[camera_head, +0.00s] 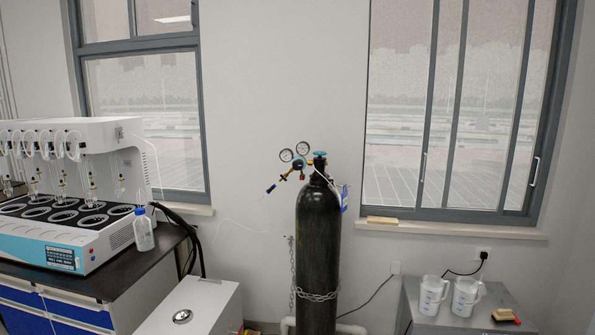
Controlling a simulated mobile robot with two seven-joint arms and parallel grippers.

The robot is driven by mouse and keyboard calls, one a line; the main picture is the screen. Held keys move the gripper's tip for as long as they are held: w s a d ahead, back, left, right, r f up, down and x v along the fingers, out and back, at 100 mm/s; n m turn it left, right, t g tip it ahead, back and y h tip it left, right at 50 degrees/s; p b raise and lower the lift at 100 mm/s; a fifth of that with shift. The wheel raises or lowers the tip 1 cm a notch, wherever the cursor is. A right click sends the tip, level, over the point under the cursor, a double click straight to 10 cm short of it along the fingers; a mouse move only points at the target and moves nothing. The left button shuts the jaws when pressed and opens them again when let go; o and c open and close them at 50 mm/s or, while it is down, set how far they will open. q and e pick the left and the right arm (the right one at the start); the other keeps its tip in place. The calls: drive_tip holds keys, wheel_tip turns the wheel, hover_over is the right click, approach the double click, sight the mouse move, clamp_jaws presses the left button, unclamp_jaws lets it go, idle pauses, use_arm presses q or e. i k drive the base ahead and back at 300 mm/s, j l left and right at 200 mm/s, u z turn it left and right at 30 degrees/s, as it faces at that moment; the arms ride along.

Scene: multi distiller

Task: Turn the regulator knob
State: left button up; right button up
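A tall dark gas cylinder (318,245) stands upright against the wall in the middle of the view, with a chain around its lower part. A regulator (298,165) with two round gauges (294,152) is fitted at its top, on the left side. A teal valve handwheel (320,155) sits on top of the cylinder. The regulator's own knob is too small to make out clearly among the brass and blue parts. Neither of my grippers is in view.
A white box (200,305) stands before the cylinder at left. Two jugs (448,296) stand on a grey table (420,320) at right.

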sight(298, 165)
drive_tip(key=i+l+u, duration=0.15)
drive_tip(key=i, duration=0.4)
drive_tip(key=i+l+u, duration=0.2)
drive_tip(key=i, duration=0.3)
drive_tip(key=i+l+u, duration=0.15)
drive_tip(key=i, duration=0.4)
